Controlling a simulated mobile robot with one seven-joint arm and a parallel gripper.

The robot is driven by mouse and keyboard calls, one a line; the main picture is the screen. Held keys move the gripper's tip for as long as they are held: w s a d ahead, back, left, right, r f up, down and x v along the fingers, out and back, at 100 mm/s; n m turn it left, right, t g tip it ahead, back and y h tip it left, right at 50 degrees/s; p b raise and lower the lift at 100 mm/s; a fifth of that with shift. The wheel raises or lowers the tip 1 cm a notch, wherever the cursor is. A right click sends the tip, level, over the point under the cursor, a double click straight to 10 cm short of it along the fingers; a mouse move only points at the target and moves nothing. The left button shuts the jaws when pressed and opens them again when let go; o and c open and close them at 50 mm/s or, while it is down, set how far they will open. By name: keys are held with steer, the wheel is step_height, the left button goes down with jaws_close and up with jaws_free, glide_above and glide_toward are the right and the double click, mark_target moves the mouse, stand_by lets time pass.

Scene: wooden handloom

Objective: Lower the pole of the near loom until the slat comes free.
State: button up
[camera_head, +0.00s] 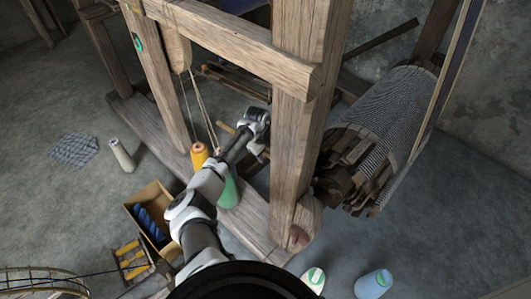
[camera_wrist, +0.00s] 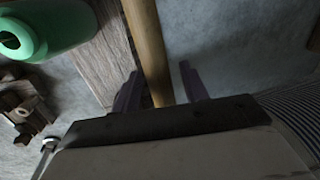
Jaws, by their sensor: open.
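The pole (camera_wrist: 147,40) is a round, tan wooden bar. In the wrist view it runs from the top edge down between the two fingers of my gripper (camera_wrist: 161,84), with a finger on each side. The fingers are apart, and I cannot tell whether either touches the pole. In the head view my gripper (camera_head: 256,128) is beside the upright post of the near loom (camera_head: 297,110), and a short end of the pole (camera_head: 226,127) sticks out to its left. I cannot make out the slat for certain.
A cloth roll (camera_head: 385,110) with wooden slats at its end is right of the post. A cardboard box (camera_head: 148,200) is at left.

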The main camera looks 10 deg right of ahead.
jaws_close()
steer(key=shift+g+h, duration=0.6)
steer(key=shift+g, duration=0.2)
steer(key=b+x, duration=0.2)
steer(key=x, duration=0.1)
steer(key=b+x, duration=0.1)
steer(key=b, duration=0.1)
steer(key=shift+s+a+f, duration=0.25)
steer(key=shift+s+f, duration=0.05)
steer(key=shift+f, duration=0.05)
jaws_free()
steer(key=shift+r, duration=0.1)
